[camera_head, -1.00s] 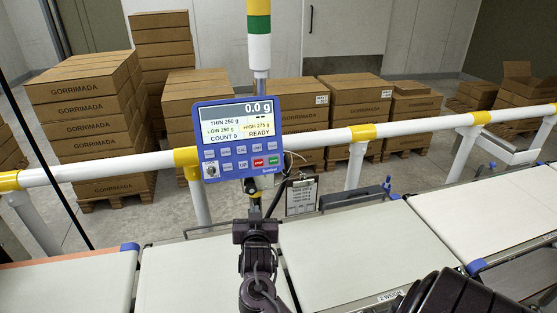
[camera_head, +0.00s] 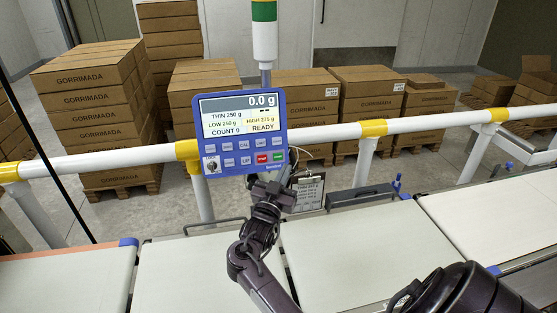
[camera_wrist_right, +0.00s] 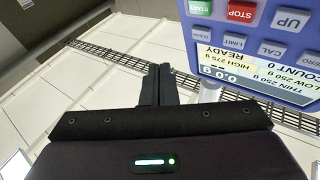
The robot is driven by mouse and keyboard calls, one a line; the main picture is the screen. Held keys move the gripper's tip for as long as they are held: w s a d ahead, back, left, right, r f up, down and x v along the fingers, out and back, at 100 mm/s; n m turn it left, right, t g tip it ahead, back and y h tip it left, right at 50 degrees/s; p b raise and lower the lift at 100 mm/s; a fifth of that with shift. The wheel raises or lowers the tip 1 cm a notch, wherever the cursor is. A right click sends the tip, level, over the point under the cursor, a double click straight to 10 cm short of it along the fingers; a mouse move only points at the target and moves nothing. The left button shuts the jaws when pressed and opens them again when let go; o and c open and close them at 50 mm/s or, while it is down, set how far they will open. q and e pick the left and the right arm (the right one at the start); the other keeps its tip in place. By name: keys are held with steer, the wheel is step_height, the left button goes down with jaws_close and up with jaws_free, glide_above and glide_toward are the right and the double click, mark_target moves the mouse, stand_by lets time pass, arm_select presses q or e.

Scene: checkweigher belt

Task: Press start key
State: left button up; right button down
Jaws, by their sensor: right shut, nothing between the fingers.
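The blue control panel (camera_head: 243,168) stands on a post above the belts; its screen reads 0.0 g and READY. The green start key (camera_head: 278,156) is at its lower right, beside the red stop key (camera_head: 262,158). My right gripper (camera_head: 284,173) is just below the panel's lower right edge, with its fingers shut and empty. In the right wrist view the panel appears upside down; the green start key (camera_wrist_right: 200,7) is at the top edge, apart from the shut fingertips (camera_wrist_right: 160,68). My left gripper is not in view.
A white rail with yellow joints (camera_head: 375,128) runs behind the panel. A clipboard (camera_head: 308,192) hangs right of my right gripper. White belts (camera_head: 365,250) lie below. Stacked cartons (camera_head: 95,110) stand behind the rail. A light tower (camera_head: 264,40) rises above the panel.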

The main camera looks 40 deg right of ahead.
mark_target(278, 157)
steer(key=w+d+f+b, duration=0.2)
steer(key=w+d+b, duration=0.1)
steer(key=w+b, duration=0.2)
steer(key=shift+w+d+b, duration=0.2)
steer(key=shift+w+b, duration=0.15)
steer(key=shift+w, duration=0.25)
stand_by(1.1)
stand_by(0.5)
steer(key=shift+w+d+f+b, duration=0.1)
steer(key=shift+w+d+b, duration=0.1)
steer(key=shift+w+b, duration=0.2)
